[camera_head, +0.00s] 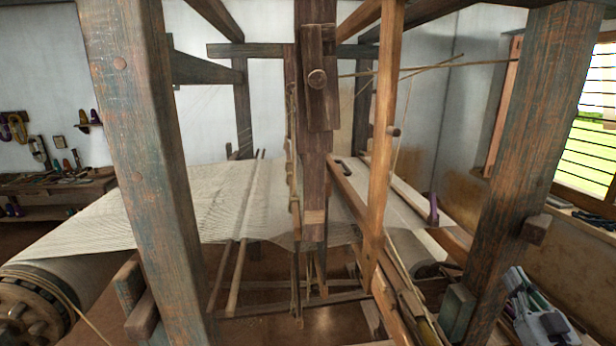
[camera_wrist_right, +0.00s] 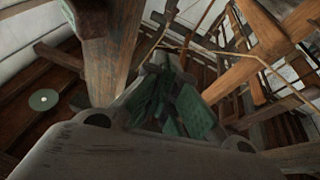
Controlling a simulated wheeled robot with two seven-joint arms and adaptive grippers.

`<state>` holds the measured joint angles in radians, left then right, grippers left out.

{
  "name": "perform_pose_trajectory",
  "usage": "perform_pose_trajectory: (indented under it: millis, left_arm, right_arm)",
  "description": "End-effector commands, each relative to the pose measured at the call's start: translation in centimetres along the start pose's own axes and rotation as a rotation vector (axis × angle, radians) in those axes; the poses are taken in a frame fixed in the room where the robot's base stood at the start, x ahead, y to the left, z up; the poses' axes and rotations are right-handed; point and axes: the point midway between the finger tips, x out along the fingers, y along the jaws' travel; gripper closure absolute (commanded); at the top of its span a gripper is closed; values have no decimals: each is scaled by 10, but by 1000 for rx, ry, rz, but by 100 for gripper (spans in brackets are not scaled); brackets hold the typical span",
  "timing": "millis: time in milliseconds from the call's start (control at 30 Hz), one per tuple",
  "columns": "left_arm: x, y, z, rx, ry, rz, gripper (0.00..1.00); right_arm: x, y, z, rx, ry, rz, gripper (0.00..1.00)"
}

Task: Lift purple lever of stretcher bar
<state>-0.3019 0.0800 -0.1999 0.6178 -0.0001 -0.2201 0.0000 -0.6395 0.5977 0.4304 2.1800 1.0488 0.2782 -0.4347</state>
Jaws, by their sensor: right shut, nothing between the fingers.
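The purple lever (camera_head: 433,208) stands upright, small and narrow, at the near end of a thin wooden bar (camera_head: 397,186) that I take for the stretcher bar. The bar lies across the pale cloth, right of the loom's middle. My right gripper (camera_head: 522,280) is at the lower right of the head view, to the right of the thick front post and well apart from the lever. Its greenish fingers (camera_wrist_right: 178,100) are shut and empty in the right wrist view. I cannot make out the lever in the wrist view. My left gripper is not in view.
A thick right post (camera_head: 530,150) stands between my right gripper and the cloth. A left post (camera_head: 140,150), a hanging central beam (camera_head: 314,170) and a slanting wooden bar (camera_head: 383,130) also block the space. A barred window (camera_head: 592,130) is at the right.

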Motion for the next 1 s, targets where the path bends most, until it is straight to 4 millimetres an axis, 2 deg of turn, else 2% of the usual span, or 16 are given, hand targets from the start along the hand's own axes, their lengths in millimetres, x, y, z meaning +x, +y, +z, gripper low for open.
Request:
perform_pose_trajectory:
  millis: [333, 600, 767, 1000]
  left_arm:
    - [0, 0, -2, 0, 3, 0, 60]
    - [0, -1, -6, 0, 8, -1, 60]
    - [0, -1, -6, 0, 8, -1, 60]
    - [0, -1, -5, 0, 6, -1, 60]
  right_arm:
    - [0, -2, 3, 57, -15, -6, 100]
    - [-1, -9, 17, 82, -74, -40, 100]
    - [-6, -2, 41, 57, -136, -44, 100]
    - [-22, 23, 98, 5, -264, -25, 100]
